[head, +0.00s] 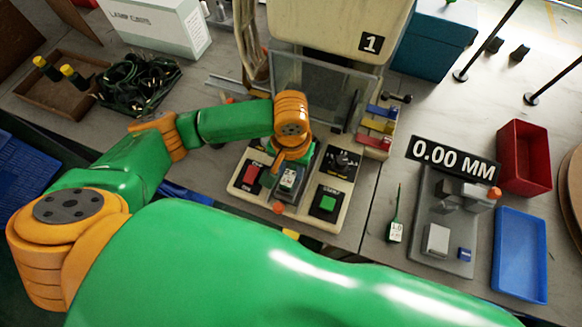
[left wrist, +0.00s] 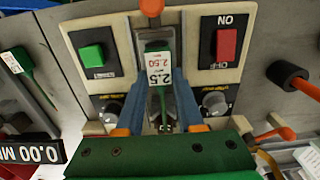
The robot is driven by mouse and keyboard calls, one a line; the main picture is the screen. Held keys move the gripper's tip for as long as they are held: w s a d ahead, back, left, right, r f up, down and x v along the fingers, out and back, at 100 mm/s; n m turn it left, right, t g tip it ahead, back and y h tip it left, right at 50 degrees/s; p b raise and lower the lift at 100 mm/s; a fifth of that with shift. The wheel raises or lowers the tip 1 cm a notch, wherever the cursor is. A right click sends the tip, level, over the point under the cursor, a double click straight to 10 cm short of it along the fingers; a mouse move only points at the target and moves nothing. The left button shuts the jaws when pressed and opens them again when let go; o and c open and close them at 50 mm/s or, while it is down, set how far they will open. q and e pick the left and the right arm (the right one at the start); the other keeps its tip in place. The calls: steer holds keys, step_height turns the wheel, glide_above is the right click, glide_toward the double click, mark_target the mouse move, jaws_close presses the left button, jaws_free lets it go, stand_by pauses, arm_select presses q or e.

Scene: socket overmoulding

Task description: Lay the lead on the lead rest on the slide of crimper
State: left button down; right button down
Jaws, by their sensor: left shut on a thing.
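The lead is a green piece with a white tag reading 2.5 (left wrist: 158,78). It also shows in the head view (head: 288,179), over the middle of the crimper (head: 248,205). My left gripper (left wrist: 160,108) is shut on the lead, above the slide channel between the red and green buttons. The gripper (head: 289,168) partly covers the slide in the head view. An orange knob (left wrist: 151,6) marks the slide's front end. The lead rest is hidden under the lead and gripper, and I cannot tell whether the lead touches it. My right gripper is not in view.
Another lead, tagged 1.0 (head: 395,231), lies right of the crimper beside a grey gauge plate (head: 425,258) with a 0.00 MM display (head: 453,161). A clear guard (head: 330,95) stands behind my gripper. Red (head: 524,150) and blue trays (head: 520,255) are at the right.

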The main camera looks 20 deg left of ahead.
arm_select(q)
steer(key=c, duration=0.5)
jaws_free()
steer(key=shift+f, duration=0.1)
steer(key=shift+c, duration=0.2)
steer(key=shift+r, duration=0.2)
step_height(320, 180, up, 12)
steer(key=p, duration=0.2)
steer(key=shift+f, duration=0.1)
